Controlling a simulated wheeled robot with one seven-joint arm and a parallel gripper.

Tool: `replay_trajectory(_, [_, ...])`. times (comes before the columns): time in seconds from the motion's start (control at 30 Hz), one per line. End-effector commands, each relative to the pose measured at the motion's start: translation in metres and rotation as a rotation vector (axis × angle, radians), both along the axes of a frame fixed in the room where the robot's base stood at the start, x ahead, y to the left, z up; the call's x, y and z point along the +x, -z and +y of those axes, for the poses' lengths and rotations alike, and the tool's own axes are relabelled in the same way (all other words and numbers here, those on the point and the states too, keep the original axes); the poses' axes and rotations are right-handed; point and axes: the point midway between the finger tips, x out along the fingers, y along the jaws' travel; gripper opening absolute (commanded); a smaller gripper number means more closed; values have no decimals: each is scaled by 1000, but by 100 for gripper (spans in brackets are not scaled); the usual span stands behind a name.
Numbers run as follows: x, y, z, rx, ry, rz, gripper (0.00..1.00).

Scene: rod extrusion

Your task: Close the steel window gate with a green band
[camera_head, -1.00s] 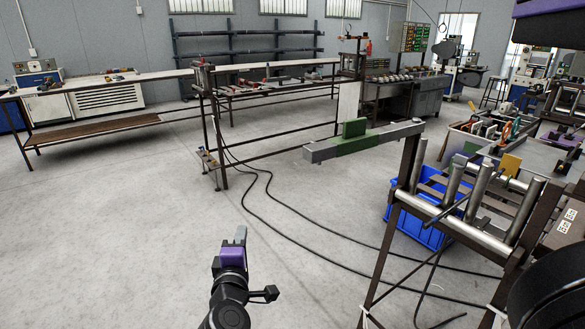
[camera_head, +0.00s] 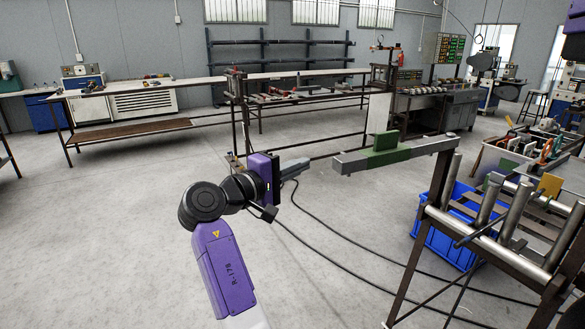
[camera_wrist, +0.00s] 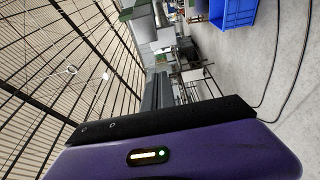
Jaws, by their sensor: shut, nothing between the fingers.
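The steel window gate (camera_head: 352,162) is a long grey bar jutting out to the left from the top of the rack frame at right. A green band (camera_head: 390,156) wraps its middle, with a green upright plate on top. My gripper (camera_head: 296,166) is left of the gate's free end, at about the same picture height, with a visible gap between them. It is shut and empty, its grey fingers pointing right. In the wrist view the fingers (camera_wrist: 158,92) show beyond the purple housing. A green patch near the top there may be the gate; I cannot tell.
A roller stand (camera_head: 490,235) with upright steel posts stands at right, a blue crate (camera_head: 440,240) beneath it. Black cables (camera_head: 330,230) cross the floor. A long bench (camera_head: 160,95) runs along the back. The floor at left is clear.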

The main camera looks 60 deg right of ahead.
Motion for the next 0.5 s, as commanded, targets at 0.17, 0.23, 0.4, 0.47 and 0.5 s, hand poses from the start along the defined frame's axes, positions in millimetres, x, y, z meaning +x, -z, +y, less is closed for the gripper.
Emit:
replay_trajectory(0.17, [-11,-2,-36,1,3,2,0])
replay_trajectory(0.23, [-13,-1,-48,1,1,2,0])
replay_trajectory(0.4, [-32,-1,-38,-1,-3,0,0])
replay_trajectory(0.47, [-37,-1,-35,-1,-3,1,0])
replay_trajectory(0.5, [-40,-1,-33,-1,-3,1,0])
